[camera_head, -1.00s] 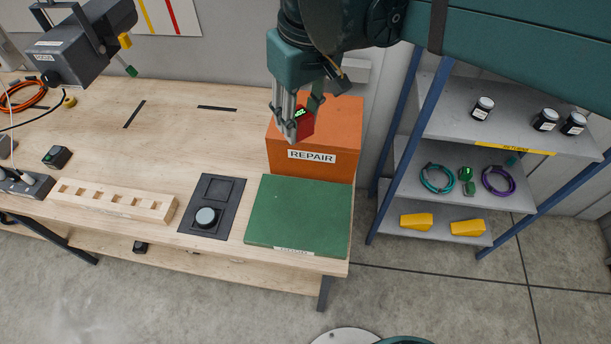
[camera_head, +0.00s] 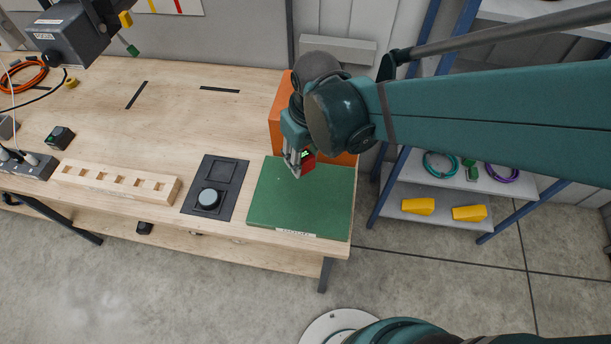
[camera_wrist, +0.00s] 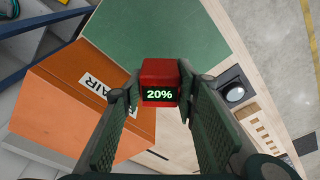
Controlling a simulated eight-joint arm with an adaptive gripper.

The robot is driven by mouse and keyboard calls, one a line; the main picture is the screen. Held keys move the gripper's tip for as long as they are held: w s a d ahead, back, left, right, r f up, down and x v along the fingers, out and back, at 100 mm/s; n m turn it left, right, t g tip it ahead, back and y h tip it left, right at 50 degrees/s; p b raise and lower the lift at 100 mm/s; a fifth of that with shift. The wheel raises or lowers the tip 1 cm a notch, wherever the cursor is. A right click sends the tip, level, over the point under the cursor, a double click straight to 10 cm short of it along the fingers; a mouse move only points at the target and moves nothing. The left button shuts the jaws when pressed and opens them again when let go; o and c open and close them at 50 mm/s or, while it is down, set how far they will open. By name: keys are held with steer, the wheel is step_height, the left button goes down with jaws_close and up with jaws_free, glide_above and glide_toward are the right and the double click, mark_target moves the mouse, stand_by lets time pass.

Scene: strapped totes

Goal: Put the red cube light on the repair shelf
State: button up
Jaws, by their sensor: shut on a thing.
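My gripper (camera_head: 297,167) is shut on a red cube light (camera_head: 308,164). In the wrist view the cube light (camera_wrist: 160,72) sits between the fingertips, and its dark display reads 20% in green. In the head view the gripper and cube show over the back part of the green mat (camera_head: 300,205). I cannot tell their exact height, but the cube appears above the surface. The orange REPAIR box (camera_head: 281,118) stands behind the mat and is largely hidden by my arm. In the wrist view the REPAIR box (camera_wrist: 75,90) lies left of the cube, its label partly covered by a finger.
A shelf rack (camera_head: 395,195) with cables and yellow items stands right of the table. A black panel with a round knob (camera_head: 209,199) and a slotted wooden block (camera_head: 115,184) lie left of the mat. The middle of the wooden tabletop is mostly clear.

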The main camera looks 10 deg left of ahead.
mark_target(303, 169)
steer(key=shift+f, duration=2.45)
steer(key=shift+f, duration=0.1)
steer(key=shift+f, duration=2.85)
steer(key=shift+f+b, duration=0.35)
steer(key=shift+f, duration=1.7)
steer(key=shift+f, duration=0.15)
steer(key=o, duration=1)
steer(key=shift+o, duration=0.4)
steer(key=shift+r, duration=0.25)
